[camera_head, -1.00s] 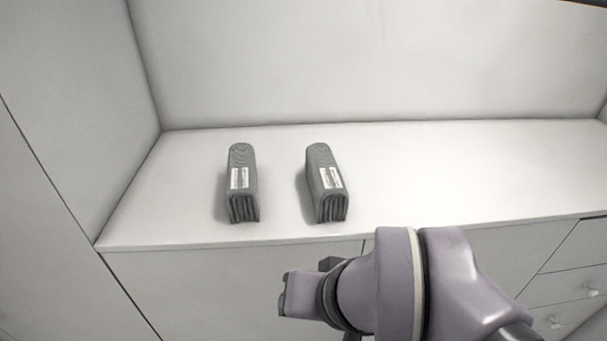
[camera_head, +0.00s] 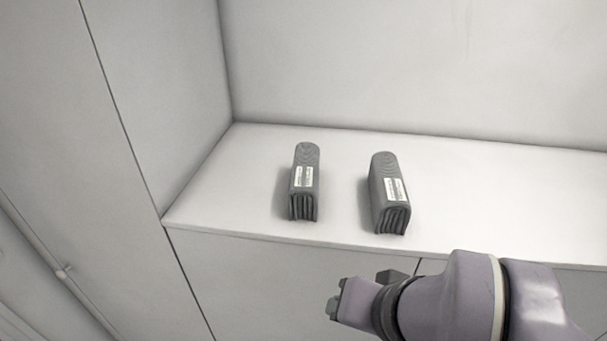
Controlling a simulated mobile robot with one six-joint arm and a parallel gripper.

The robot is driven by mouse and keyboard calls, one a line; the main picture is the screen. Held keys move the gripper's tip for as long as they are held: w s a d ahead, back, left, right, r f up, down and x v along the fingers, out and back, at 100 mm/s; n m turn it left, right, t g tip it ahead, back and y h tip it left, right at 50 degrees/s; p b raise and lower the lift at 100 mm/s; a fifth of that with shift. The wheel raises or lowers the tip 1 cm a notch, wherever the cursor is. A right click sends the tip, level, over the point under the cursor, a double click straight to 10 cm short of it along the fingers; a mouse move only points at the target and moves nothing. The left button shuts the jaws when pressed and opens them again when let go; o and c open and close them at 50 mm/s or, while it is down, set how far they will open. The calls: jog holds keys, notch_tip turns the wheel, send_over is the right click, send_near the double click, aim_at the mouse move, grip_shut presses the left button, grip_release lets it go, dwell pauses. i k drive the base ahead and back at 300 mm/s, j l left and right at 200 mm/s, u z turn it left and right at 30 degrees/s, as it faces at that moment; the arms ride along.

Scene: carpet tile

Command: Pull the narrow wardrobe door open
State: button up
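A tall narrow white wardrobe door (camera_head: 85,160) stands at the left in the head view, and it looks closed. My gripper (camera_head: 334,304) is at the lower right, in front of the cabinet below the shelf, pointing left. It is well apart from the knob and the door. Its fingers are too small and side-on to tell whether they are open or shut.
A white shelf (camera_head: 240,210) carries two grey folded items with labels, a left one (camera_head: 304,180) and a right one (camera_head: 388,190). White cabinet fronts (camera_head: 290,280) lie below the shelf. A white side wall (camera_head: 165,80) bounds the shelf at the left.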

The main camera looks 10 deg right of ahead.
aim_at(70, 168)
jog(key=u, duration=1.6)
